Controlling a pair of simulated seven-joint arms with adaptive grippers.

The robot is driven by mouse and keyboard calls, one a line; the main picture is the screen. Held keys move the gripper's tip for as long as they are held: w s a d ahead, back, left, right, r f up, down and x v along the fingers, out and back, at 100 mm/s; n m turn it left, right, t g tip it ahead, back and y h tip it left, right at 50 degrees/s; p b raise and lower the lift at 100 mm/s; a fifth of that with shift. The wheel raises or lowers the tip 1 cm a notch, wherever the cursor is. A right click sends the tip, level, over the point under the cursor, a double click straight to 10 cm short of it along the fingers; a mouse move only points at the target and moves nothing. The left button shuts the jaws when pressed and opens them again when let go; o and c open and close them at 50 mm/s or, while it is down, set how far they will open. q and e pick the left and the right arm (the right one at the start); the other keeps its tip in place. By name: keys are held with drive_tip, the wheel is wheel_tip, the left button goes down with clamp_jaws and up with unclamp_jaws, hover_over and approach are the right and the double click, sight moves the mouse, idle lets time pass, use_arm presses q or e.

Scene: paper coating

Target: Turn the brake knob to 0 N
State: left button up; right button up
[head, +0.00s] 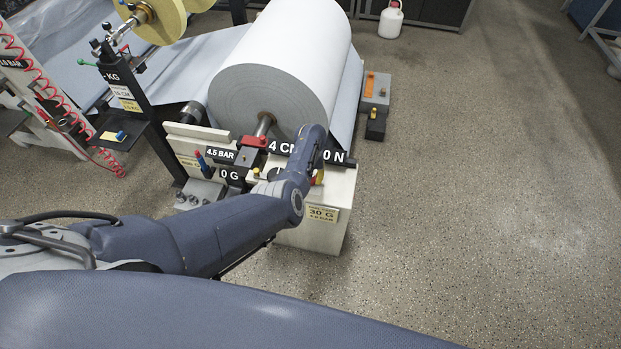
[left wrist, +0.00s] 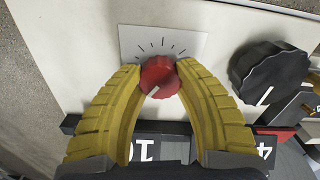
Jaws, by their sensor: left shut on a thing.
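The red brake knob (left wrist: 158,78) sits on a white plate (left wrist: 190,45) with a fan of black tick marks. Its pale pointer line shows on its near side. My left gripper (left wrist: 157,74) is shut on the knob, one yellow finger on each side. In the head view my left arm reaches over the machine's front block, and only a bit of yellow finger shows beyond the wrist. The brake display (head: 336,157) shows "0 N" there; its left end is hidden by my arm. In the left wrist view the display (left wrist: 160,148) shows upside-down digits, partly covered. My right gripper is out of view.
A black knob (left wrist: 270,75) stands close to the right of the fingers in the left wrist view. The large white paper roll (head: 285,70) is behind the block. Other displays show 4.5 BAR (head: 220,154) and 0 G (head: 230,175). The floor at right is clear.

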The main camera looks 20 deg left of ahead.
use_arm(q)
drive_tip(key=n, duration=0.6)
drive_tip(key=shift+n, duration=0.3)
idle(0.4)
drive_tip(key=o, duration=1.3)
drive_tip(key=shift+o, duration=0.2)
